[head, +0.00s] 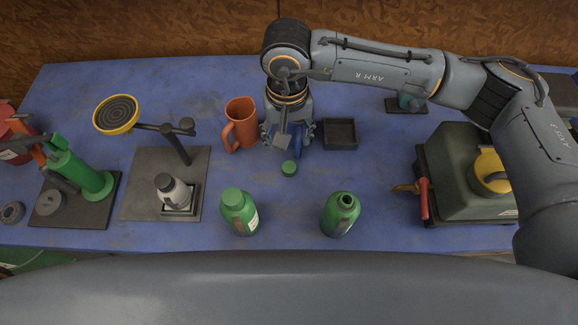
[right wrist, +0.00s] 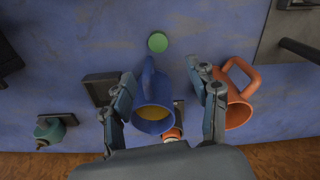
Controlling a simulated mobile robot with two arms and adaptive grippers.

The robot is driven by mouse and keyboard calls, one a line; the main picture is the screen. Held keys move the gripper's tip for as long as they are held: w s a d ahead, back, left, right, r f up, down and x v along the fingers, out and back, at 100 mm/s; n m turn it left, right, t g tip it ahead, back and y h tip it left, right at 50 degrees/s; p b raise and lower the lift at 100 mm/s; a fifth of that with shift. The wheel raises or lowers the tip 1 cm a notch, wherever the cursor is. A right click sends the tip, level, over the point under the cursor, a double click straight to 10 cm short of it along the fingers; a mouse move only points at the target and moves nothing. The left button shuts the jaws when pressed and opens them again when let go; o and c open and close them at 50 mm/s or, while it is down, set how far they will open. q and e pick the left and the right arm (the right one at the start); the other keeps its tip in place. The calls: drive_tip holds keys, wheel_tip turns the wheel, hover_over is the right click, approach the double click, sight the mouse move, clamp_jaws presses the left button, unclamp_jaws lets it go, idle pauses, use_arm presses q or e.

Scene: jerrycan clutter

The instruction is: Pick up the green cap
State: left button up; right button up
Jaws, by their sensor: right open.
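The green cap (head: 289,168) lies flat on the blue table, in front of my right gripper in the head view. It also shows in the right wrist view (right wrist: 157,42), beyond the fingertips and untouched. My right gripper (head: 288,138) is open and points down over the table, with nothing gripped. A blue mug (right wrist: 153,116) with yellowish contents shows between its fingers (right wrist: 160,82) in the wrist view, its handle toward the cap. In the head view the mug (head: 298,142) is mostly hidden by the gripper. My left gripper is not in view.
An orange jug (head: 240,122) stands left of the gripper and a black tray (head: 341,134) right. A capped green bottle (head: 238,211) and an uncapped one (head: 340,214) stand nearer me. A green jerrycan (head: 462,175) is at right. The table between the bottles is clear.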

drive_tip(key=p, duration=0.1)
hover_over(289, 167)
drive_tip(key=f, duration=0.6)
drive_tip(key=shift+w+a, duration=0.15)
drive_tip(key=shift+w, duration=0.05)
drive_tip(key=shift+s+f+p, duration=0.1)
drive_tip(key=shift+f+p, duration=0.15)
drive_tip(key=shift+p, duration=0.15)
wheel_tip(289, 167, down, 4)
drive_tip(key=shift+s+r+p, duration=0.15)
drive_tip(key=shift+r+p, duration=0.05)
drive_tip(key=shift+p, duration=0.7)
drive_tip(key=shift+f, duration=0.5)
drive_tip(key=c, duration=0.9)
drive_tip(key=shift+r, duration=0.1)
drive_tip(key=shift+c, duration=0.2)
